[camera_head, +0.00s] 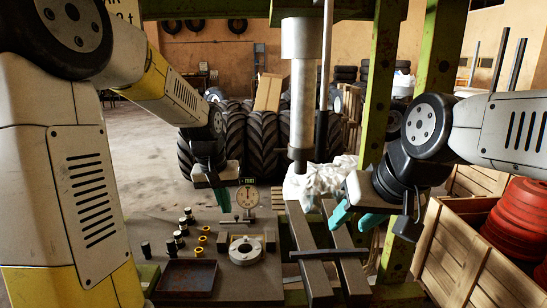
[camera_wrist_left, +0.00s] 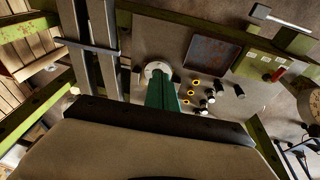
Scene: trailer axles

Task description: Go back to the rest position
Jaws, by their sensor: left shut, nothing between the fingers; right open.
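My left gripper (camera_head: 224,206) hangs above the back of the grey work plate (camera_head: 150,228), left of the dial gauge (camera_head: 247,197). Its teal fingers are shut and empty; they also show in the left wrist view (camera_wrist_left: 161,92), in front of the round metal flange (camera_wrist_left: 157,70). My right gripper (camera_head: 354,222) is open and empty beside the press beams on the right, its teal fingers apart. The flange (camera_head: 245,250) lies on the plate, with no gripper touching it in the head view.
Several dark cylinders (camera_head: 179,238) and yellow rings (camera_head: 203,239) stand left of the flange, behind a rusty tray (camera_head: 187,275). Two steel beams (camera_head: 312,258) and the press ram (camera_head: 301,100) are between my arms. A wooden crate (camera_head: 450,262) with red parts stands right.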

